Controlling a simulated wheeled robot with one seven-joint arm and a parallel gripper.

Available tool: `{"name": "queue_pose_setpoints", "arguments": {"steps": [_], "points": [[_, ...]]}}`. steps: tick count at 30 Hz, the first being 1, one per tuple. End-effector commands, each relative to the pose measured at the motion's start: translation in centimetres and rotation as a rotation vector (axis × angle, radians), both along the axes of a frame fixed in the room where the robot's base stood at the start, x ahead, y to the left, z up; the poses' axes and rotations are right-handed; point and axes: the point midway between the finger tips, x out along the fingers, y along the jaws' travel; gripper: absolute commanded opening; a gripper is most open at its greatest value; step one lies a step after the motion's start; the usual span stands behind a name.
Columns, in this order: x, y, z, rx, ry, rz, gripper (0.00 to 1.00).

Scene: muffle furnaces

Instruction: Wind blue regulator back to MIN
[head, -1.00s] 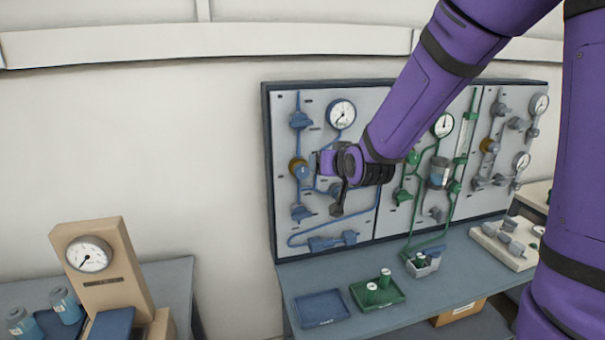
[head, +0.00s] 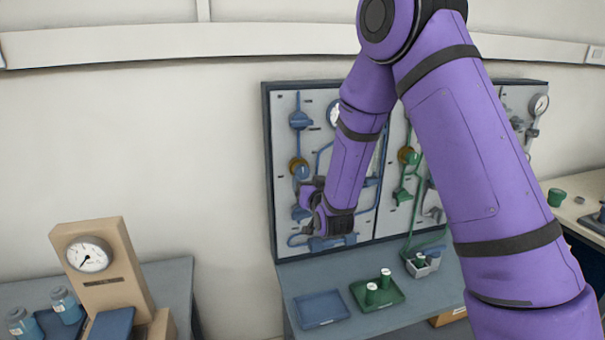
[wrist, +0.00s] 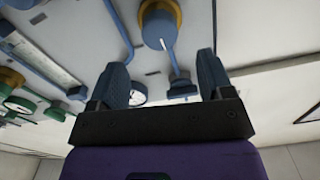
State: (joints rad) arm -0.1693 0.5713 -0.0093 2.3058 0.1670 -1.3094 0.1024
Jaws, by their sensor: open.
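The blue regulator (head: 301,169), a blue knob with a brass ring, is mounted on the left part of the wall panel. My gripper (head: 306,196) is just below the regulator in the head view, partly hidden by my own wrist. In the wrist view my gripper (wrist: 162,70) has its two blue fingers apart with nothing between them. The knob lies beyond the fingertips, roughly centred between them, and appears apart from them. I cannot read a MIN mark.
A blue valve (head: 300,119) and blue pipes surround the regulator. My arm covers much of the panel's middle. A tan gauge stand (head: 121,268) is at the left.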

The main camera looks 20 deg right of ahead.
Motion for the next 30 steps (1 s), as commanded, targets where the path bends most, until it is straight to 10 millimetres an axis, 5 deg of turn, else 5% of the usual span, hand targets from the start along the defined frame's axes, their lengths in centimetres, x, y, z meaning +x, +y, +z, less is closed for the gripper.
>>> {"name": "queue_pose_setpoints", "arguments": {"steps": [12, 26, 30], "points": [[6.5, -0.1, 0.0, 0.000, -0.001, -0.001, 0.74], [7.6, 0.0, 0.0, 0.000, 0.001, 0.000, 0.74], [7.6, 0.0, 0.0, 0.000, 0.001, 0.000, 0.41]]}}
